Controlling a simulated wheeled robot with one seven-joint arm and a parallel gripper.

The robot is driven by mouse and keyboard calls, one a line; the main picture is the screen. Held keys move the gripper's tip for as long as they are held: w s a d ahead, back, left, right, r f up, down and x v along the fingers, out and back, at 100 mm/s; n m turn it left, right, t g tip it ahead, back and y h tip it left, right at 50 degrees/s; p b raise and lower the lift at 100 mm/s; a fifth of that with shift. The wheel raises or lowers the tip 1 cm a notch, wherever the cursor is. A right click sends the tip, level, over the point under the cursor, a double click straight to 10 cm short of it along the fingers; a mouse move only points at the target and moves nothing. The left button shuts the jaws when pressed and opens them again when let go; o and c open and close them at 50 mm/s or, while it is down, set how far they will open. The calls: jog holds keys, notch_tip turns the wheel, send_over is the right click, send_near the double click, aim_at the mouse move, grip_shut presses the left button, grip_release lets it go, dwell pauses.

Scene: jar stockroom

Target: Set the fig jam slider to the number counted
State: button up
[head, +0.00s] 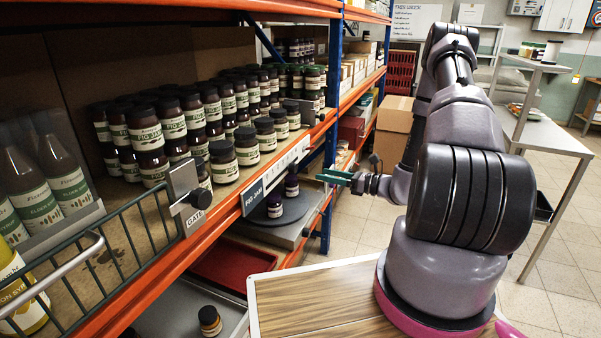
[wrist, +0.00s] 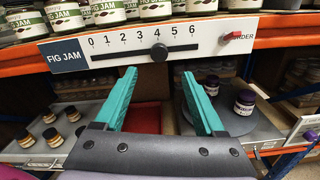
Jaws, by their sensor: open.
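The fig jam slider (wrist: 158,53) is a dark knob on a slot in a white strip, under a scale from 0 to 6. The knob sits under the 4. The strip's dark FIG JAM label (wrist: 66,55) is at its left end, and the label also shows on the shelf edge in the head view (head: 254,196). My gripper (wrist: 159,75) is open and empty, its green fingers apart just below and in front of the knob. In the head view my gripper (head: 335,176) is beside the shelf edge. Several fig jam jars (head: 146,130) stand on the shelf; rear ones are partly hidden.
A red marker (wrist: 231,36) is by the word ORDER at the strip's right. Below, a jar with a purple lid (wrist: 244,101) stands on a dark round plate (wrist: 222,122). A wire gate (head: 150,235) fronts the shelf at left.

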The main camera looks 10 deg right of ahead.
aim_at(296, 169)
jog(key=x, duration=1)
jog(key=shift+a, duration=0.1)
grip_shut()
dwell(1.1)
